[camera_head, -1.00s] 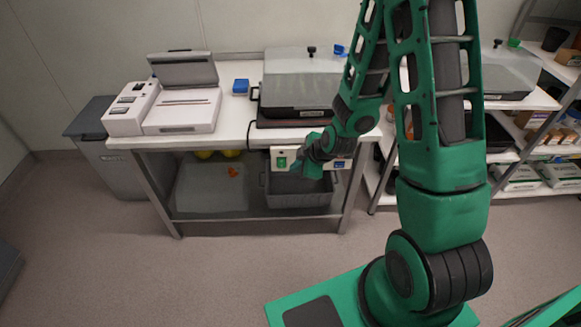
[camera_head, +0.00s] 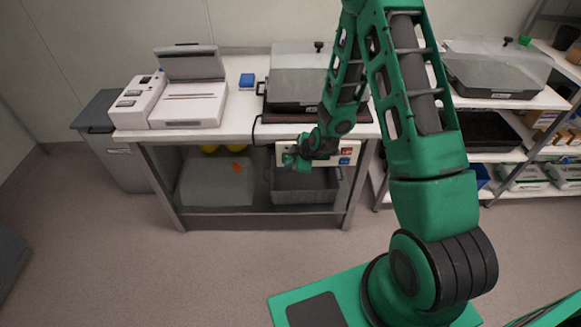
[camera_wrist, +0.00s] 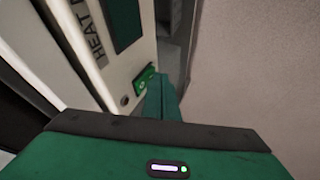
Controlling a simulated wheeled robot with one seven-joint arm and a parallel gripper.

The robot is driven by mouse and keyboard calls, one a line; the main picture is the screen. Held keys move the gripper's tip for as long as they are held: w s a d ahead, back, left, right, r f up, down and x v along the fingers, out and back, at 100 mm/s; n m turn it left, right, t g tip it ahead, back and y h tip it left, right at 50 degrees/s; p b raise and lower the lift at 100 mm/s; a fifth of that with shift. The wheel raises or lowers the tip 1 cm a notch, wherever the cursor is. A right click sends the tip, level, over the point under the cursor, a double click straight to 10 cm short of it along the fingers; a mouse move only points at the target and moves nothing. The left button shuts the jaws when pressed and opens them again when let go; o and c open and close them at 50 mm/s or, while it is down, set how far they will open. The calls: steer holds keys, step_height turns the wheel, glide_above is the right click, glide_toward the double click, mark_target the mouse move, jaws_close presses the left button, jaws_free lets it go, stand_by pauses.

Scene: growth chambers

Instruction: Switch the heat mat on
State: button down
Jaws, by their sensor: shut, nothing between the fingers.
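A white control panel (camera_head: 316,159) hangs under the front edge of the bench. In the wrist view its face (camera_wrist: 140,58) is close and tilted, with a partly cut-off label reading "HEAT M". A small green switch (camera_wrist: 146,79) sits on it near the label. My gripper (camera_head: 288,160) is in front of the panel's left part and hides that part in the head view. In the wrist view my shut, empty fingers (camera_wrist: 162,92) are right beside the green switch. I cannot tell whether they touch it, or which way the switch is set.
A lidded growth chamber (camera_head: 300,88) stands on the bench (camera_head: 240,131), with a black cable running down to the panel. Red and blue parts (camera_head: 346,151) show at the panel's right. A grey bin (camera_head: 305,188) sits on the shelf below. The floor in front is clear.

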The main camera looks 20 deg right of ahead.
steer(key=shift+w+d, duration=0.1)
steer(key=shift+w, duration=0.05)
steer(key=shift+w+f, duration=0.15)
stand_by(0.4)
steer(key=shift+w+r, duration=0.1)
steer(key=shift+r, duration=0.75)
